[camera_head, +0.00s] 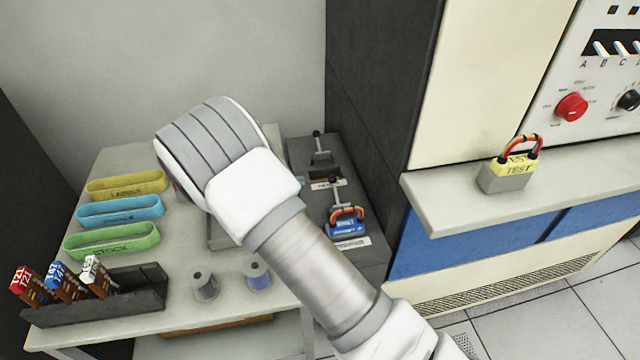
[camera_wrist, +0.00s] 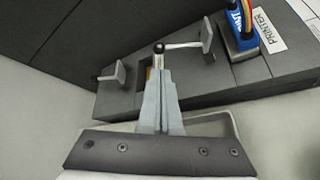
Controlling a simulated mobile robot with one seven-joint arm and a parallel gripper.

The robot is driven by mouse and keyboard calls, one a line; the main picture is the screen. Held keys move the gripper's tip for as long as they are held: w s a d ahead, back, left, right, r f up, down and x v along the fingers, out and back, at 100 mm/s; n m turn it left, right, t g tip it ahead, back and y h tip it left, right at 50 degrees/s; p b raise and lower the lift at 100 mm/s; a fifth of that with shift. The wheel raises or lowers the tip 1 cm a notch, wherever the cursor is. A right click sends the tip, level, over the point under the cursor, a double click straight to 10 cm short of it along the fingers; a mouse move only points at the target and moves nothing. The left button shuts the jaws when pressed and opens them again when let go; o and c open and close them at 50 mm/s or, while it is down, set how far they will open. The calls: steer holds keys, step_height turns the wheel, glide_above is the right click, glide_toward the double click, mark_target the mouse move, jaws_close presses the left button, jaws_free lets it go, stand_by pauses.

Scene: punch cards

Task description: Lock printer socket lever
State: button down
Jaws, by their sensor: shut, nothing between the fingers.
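The printer socket lever (camera_wrist: 182,45) is a thin metal rod with a dark ball knob, on a grey bracket beside the blue printer plug (camera_wrist: 242,28). In the wrist view it lies nearly level, knob to the left. My gripper (camera_wrist: 158,72) is shut and empty, its fingertips just below the knob; I cannot tell if they touch. In the head view the printer plug (camera_head: 346,229) sits in the dark socket unit (camera_head: 372,262) with its orange and red cable loop above. My arm hides the gripper in that view.
A second lever (camera_head: 318,146) stands at the unit's back. The table holds yellow (camera_head: 127,184), blue (camera_head: 120,211) and green (camera_head: 112,241) bands, spools (camera_head: 205,284) and a dark card rack (camera_head: 100,300). A yellow test plug (camera_head: 508,173) rests on the right ledge (camera_head: 440,198).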

mark_target(321, 193)
steer(key=shift+a+f+n+t, duration=0.3)
steer(key=shift+a+f, duration=0.25)
steer(key=shift+f, duration=0.05)
steer(key=shift+w, duration=0.1)
steer(key=x, duration=1)
steer(key=shift+b, duration=0.45)
steer(key=shift+r, duration=0.3)
